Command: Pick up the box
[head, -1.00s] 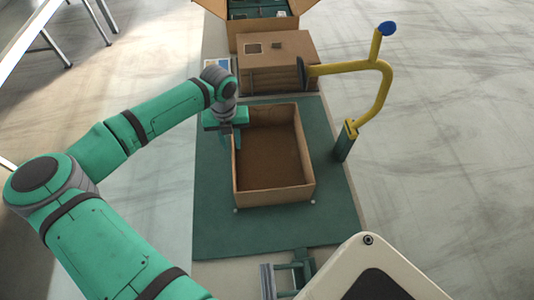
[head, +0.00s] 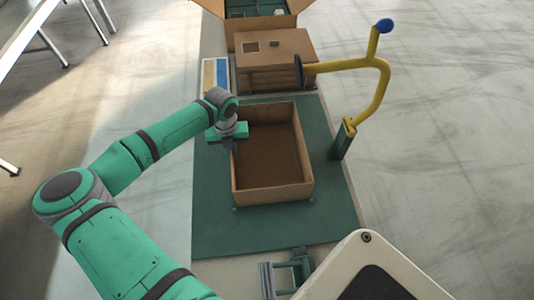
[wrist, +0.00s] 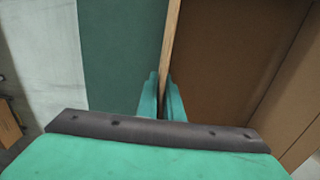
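The open brown box (head: 308,160) stands upright on the green mat, with an empty brown inside. My gripper (head: 235,150) points down at its left wall, near the far left corner. In the wrist view, the two green fingers (wrist: 162,84) lie close on either side of the thin box wall (wrist: 171,40), one outside and one inside. The gripper looks shut on this wall. The fingertips are partly hidden by the wall in the head view. No gap shows between the box and the mat.
The green mat (head: 215,220) has bare room left and in front. A closed brown carton (head: 290,45) stands close behind the box, with an open carton (head: 262,20) beyond. A yellow bent post (head: 382,85) rises at right. A white table (head: 30,40) stands far left.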

